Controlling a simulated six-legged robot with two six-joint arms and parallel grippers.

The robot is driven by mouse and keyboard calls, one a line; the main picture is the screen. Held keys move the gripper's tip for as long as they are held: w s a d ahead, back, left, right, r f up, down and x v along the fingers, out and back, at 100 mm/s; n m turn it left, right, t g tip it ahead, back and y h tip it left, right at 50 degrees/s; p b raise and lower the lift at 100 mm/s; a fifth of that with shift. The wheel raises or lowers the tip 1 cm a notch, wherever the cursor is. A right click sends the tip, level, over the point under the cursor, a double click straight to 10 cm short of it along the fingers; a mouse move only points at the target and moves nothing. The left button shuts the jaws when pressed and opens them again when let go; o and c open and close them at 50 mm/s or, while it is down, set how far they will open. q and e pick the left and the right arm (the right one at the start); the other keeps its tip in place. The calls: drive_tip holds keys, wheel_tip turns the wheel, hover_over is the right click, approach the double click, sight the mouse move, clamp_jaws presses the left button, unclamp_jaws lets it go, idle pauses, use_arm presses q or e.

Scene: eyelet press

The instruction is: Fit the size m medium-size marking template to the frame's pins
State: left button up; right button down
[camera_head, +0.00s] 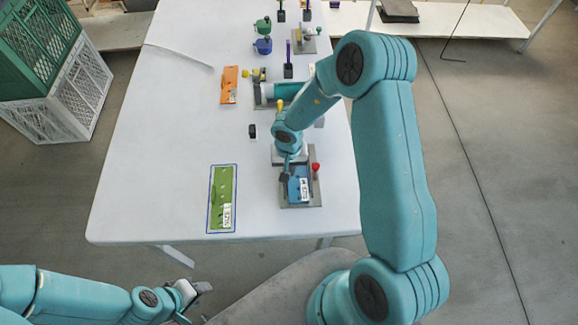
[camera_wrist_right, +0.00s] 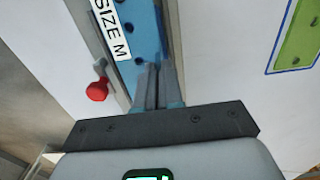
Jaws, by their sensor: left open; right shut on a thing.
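The blue template (camera_head: 297,190) carries a white label that reads SIZE M in the right wrist view (camera_wrist_right: 150,40). It lies over the grey frame (camera_head: 313,197), which has a red knob (camera_head: 316,167) at its far right corner. My right gripper (camera_head: 284,178) is shut on the template's edge; its fingers also show close together in the right wrist view (camera_wrist_right: 158,88). The pins, and whether the template is seated on them, cannot be made out. My left gripper (camera_head: 200,288) is open and empty, off the table's near edge at lower left.
A green template (camera_head: 223,190) lies inside a blue outline on the white table (camera_head: 150,170). An orange template (camera_head: 229,85) lies farther back. A small black block (camera_head: 252,131) and a press-like fixture (camera_head: 265,95) stand behind the frame. The table's left side is clear.

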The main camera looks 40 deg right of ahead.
drive_tip(key=shift+f, duration=0.3)
drive_tip(key=c, duration=1.2)
unclamp_jaws()
drive_tip(key=shift+r, duration=0.1)
drive_tip(key=shift+r, duration=2.45)
